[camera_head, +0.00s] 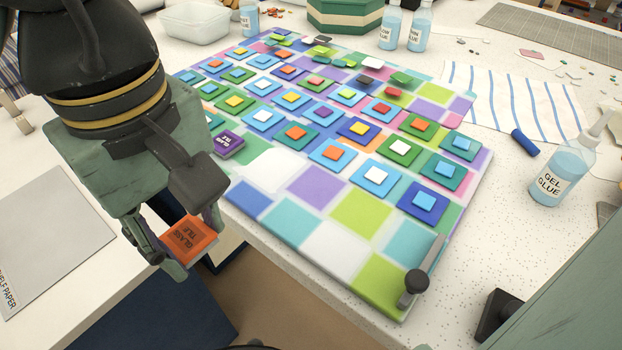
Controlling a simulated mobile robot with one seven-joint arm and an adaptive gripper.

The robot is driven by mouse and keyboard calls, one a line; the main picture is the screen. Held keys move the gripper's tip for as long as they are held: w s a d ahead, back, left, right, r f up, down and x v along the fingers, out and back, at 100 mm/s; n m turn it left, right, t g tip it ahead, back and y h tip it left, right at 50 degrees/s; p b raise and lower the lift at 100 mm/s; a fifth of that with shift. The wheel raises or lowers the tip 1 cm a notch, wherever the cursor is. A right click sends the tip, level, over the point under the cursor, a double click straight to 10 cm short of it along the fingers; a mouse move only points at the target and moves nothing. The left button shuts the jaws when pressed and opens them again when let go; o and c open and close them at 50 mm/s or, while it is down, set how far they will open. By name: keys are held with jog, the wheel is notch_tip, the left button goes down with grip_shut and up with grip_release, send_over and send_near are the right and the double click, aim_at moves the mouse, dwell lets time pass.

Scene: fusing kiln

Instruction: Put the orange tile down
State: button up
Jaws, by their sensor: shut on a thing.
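An orange tile (187,240) with dark lettering reading "GLASS TILE" is held between the fingers of my gripper (180,246). My gripper is shut on it at the lower left of the head view. The tile is in the air over the gap between the left white table and the speckled table, apart from both. Part of the tile's edges is hidden by the fingers. A mosaic board (332,241) of coloured squares lies on the speckled table to the right, with many small stacked tiles on its far part. Its near squares are bare.
A purple lettered tile (227,145) sits at the board's left edge. A knobbed bar (418,281) is at the near corner.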

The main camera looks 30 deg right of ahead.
jog(key=p, duration=0.3)
send_over(269, 175)
jog(key=shift+f, duration=2.55)
jog(key=o, duration=0.7)
jog(key=shift+f, duration=0.15)
jog(key=o, duration=0.4)
jog(key=shift+o, duration=0.2)
notch_tip(269, 175, up, 12)
jog(key=shift+r, duration=0.2)
